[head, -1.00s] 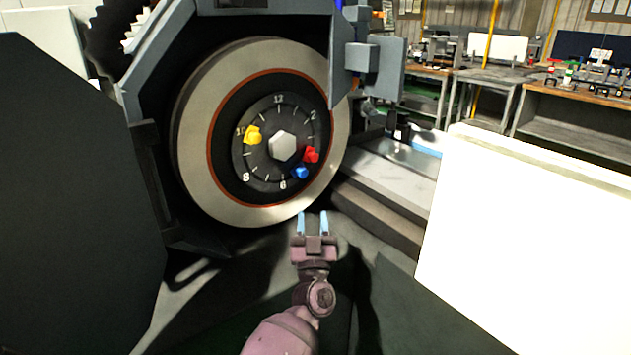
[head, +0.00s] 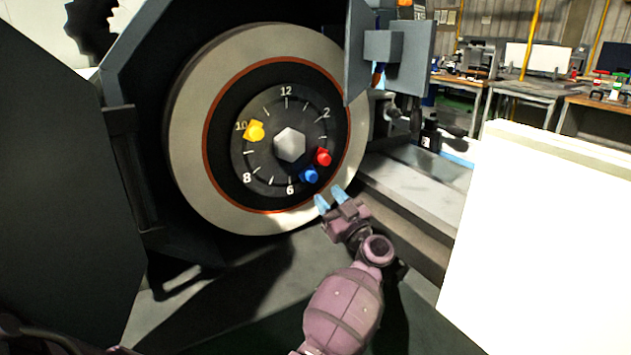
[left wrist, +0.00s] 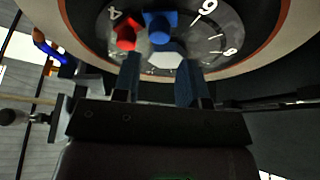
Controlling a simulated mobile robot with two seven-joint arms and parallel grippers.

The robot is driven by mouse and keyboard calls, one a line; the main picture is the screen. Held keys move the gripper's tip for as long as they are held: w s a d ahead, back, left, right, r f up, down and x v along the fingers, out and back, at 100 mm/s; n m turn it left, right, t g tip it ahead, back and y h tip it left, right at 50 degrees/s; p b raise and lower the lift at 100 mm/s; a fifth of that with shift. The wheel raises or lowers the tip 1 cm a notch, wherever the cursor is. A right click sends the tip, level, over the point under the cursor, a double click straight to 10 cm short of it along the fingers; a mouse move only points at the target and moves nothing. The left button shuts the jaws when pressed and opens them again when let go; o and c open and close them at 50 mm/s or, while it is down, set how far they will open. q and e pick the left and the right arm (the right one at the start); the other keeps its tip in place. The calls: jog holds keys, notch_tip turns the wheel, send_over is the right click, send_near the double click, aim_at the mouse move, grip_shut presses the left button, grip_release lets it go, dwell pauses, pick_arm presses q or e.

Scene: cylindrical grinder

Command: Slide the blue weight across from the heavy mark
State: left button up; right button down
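The blue weight (head: 309,176) sits on the dark numbered dial (head: 262,180) of the grinding wheel, between the 6 and the red weight (head: 323,157). A yellow weight (head: 255,131) sits near the 10. I cannot make out a separate heavy mark. My left gripper (head: 329,198) is open and empty, just below and right of the blue weight, apart from it in the head view. In the left wrist view, the blue weight (left wrist: 158,28) shows beyond the gap between the open fingers (left wrist: 160,82), with the red weight (left wrist: 125,35) beside it. My right gripper is not in view.
The pale wheel rim (head: 190,160) surrounds the dial, with a silver hex hub (head: 290,145) at its centre. A grey machine block (head: 384,45) overhangs at upper right. A large white panel (head: 535,230) stands at right. Dark guarding closes off the left.

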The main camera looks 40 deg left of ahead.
aim_at(314, 179)
pick_arm(q)
jog(key=x, duration=0.6)
jog(key=shift+w+a, duration=0.15)
jog(key=shift+a, duration=0.1)
grip_shut()
